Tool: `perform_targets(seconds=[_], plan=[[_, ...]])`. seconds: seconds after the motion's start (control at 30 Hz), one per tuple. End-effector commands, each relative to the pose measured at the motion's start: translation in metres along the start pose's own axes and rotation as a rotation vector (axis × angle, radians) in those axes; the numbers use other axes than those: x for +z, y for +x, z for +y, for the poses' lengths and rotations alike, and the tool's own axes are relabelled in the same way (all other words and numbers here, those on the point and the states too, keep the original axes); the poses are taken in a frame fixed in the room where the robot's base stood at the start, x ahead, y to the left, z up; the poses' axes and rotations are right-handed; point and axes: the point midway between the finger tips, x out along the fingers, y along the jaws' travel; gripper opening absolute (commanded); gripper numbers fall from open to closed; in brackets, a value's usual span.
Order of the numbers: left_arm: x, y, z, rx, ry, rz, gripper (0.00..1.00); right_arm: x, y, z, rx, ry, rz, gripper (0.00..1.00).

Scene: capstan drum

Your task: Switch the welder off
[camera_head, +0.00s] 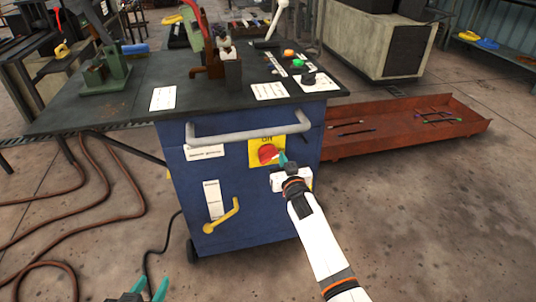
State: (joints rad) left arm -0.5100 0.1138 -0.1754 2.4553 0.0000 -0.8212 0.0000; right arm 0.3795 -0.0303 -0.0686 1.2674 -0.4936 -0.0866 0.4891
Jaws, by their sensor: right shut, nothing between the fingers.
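A blue welder cabinet (190,178) with a dark top stands in front of me. On its front is a red rotary switch (267,154) on a yellow plate (257,144); dark lettering at the plate's top seems to read ON. My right gripper (283,158) is shut and empty, its teal tips at the right edge of the red knob. I cannot tell whether they touch it. The gripper covers part of the plate's right side. My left gripper (149,289) is low at the bottom edge, its two teal fingertips apart, far from the switch.
A grey bar handle (245,131) runs across the cabinet above the switch. A yellow lever (223,218) sits lower left. The top carries a green stand (105,75), a green button (298,63) and an orange one (289,53). A rust-red tray (400,128) lies right; hoses (75,200) lie left.

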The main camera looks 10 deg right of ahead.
Motion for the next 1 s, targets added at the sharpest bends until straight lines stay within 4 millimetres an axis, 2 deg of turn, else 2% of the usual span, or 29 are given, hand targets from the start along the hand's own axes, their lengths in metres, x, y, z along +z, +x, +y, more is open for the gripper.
perform_targets(seconds=[0.3,0.67,1.0], plan=[[-0.002,-0.001,0.000,0.001,0.000,0.014,0.36,0.002,0.000,0.000,0.000,0.001,-0.001,0.00],[-0.027,-0.009,0.004,0.011,-0.001,0.166,0.36,0.006,0.000,0.000,0.000,0.000,-0.001,0.00],[-0.028,-0.009,0.005,0.011,-0.001,0.174,0.36,0.006,0.000,0.000,0.000,0.000,0.000,0.00]])
